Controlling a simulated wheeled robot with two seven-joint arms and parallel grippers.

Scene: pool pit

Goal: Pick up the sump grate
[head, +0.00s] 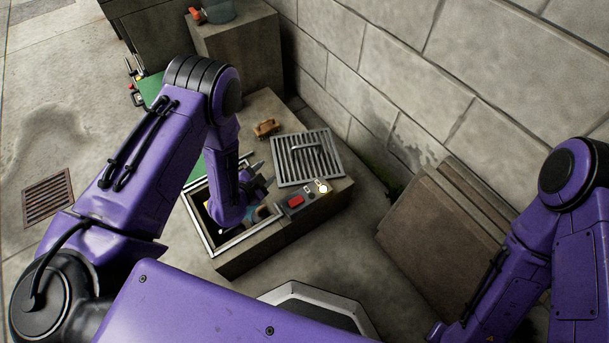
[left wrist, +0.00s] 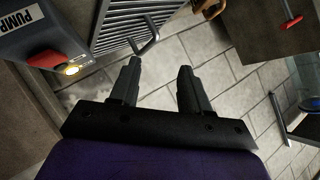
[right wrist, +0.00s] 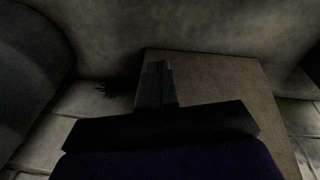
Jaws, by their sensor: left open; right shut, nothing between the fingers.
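The sump grate (head: 289,173) is a grey slatted metal panel with a raised bar handle. It lies on top of the low block beside the wall, right of the framed opening. In the left wrist view, the grate (left wrist: 112,32) is at the upper left, its handle just beyond the left finger. My left gripper (left wrist: 157,72) is open with nothing between its fingers. In the head view, it is over the block, left of the grate, partly hidden by my wrist. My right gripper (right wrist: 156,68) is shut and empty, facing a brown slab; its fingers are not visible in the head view.
A pump box (left wrist: 45,40) with a red switch and a lit yellow lamp is close to the grate's front edge. A metal-framed opening (head: 235,243) is below my left wrist. A brown item (head: 266,128) is behind the grate. Slabs (head: 430,222) lean at right.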

